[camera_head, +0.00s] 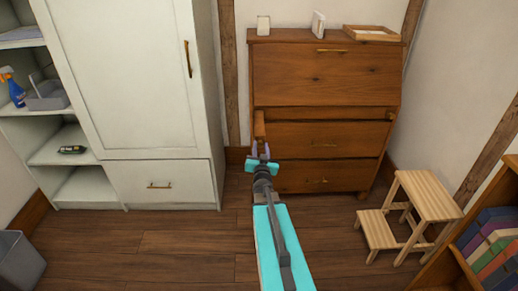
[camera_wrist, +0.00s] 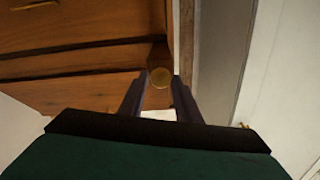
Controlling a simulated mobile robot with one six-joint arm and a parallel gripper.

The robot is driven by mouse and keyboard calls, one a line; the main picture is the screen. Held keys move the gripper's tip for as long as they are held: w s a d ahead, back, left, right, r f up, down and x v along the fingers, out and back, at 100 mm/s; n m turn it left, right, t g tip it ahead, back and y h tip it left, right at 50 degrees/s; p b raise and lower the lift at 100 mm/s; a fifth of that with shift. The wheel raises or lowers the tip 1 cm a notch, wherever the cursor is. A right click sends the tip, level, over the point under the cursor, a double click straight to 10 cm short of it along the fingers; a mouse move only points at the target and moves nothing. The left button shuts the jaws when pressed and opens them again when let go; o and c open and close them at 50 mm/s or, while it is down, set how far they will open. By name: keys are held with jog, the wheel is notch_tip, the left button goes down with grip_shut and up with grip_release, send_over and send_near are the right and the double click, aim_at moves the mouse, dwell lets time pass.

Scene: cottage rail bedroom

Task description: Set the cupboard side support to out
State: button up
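The wooden cupboard (camera_head: 325,78) is a brown bureau with a closed sloping front and drawers below. Its left side support (camera_head: 260,125) is a narrow wooden bar at the upper left, which appears to stick out from the front. My gripper (camera_head: 261,152) is at the front end of this bar. In the wrist view, a round brass knob (camera_wrist: 160,77) on the end of the support (camera_wrist: 159,54) shows between my two fingertips. The fingers are apart, with a small gap visible beside the knob. Whether either finger touches it is unclear. The right support (camera_head: 391,115) looks flush.
A white wardrobe (camera_head: 125,80) stands close on the left. A wooden step stool (camera_head: 425,200) is at the right, near a bookcase (camera_head: 495,205). A tray (camera_head: 371,33) and small items stand on the bureau top. The floor before the bureau is clear.

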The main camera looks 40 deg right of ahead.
jog(key=shift+o, duration=1.4)
jog(key=shift+s+a, duration=0.1)
jog(key=p+v, duration=1.2)
jog(key=v, duration=0.1)
jog(key=shift+s, duration=0.25)
jog(key=shift+a, duration=0.15)
dwell(0.5)
